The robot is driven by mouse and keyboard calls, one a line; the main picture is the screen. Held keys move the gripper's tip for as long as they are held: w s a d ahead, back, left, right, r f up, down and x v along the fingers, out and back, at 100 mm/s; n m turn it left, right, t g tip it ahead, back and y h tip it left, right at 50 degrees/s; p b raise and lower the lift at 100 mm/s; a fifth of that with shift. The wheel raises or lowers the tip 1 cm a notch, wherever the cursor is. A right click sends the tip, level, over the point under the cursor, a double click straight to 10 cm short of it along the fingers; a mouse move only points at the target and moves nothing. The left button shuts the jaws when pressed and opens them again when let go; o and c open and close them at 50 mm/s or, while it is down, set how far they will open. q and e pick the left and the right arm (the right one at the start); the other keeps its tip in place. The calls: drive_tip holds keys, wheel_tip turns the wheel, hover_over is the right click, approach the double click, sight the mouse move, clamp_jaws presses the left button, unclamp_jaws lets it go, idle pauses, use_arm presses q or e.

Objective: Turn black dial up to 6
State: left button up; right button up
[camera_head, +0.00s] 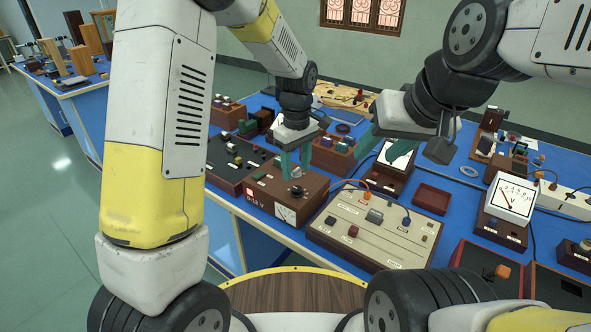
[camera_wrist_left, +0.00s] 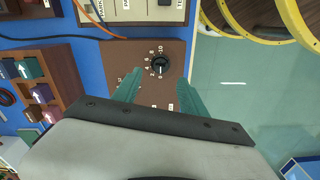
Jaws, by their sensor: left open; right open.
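The black dial (camera_head: 296,190) sits on top of a brown power supply box marked 0-12 V (camera_head: 258,193), which has a small meter on its front. In the left wrist view the dial (camera_wrist_left: 159,66) has a white pointer mark and printed numbers around it; the exact setting is too small to read. My left gripper (camera_head: 293,158) is open above the box, its teal fingers pointing down. In the left wrist view its fingertips (camera_wrist_left: 158,80) are spread either side of the dial, apart from it. My right gripper (camera_head: 384,140) is open and empty, above the bench to the right.
A cream panel (camera_head: 350,215) with wires stands right of the box. A dark board with blocks (camera_head: 232,160) lies to its left. A white meter (camera_head: 510,197) stands further right, and a red tray (camera_head: 432,197) lies between. The blue bench (camera_head: 285,235) ends in front of the box.

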sight(296, 188)
use_arm(q)
wheel_tip(296, 188, down, 6)
drive_tip(key=shift+f, duration=0.1)
drive_tip(key=shift+c, duration=0.4)
clamp_jaws()
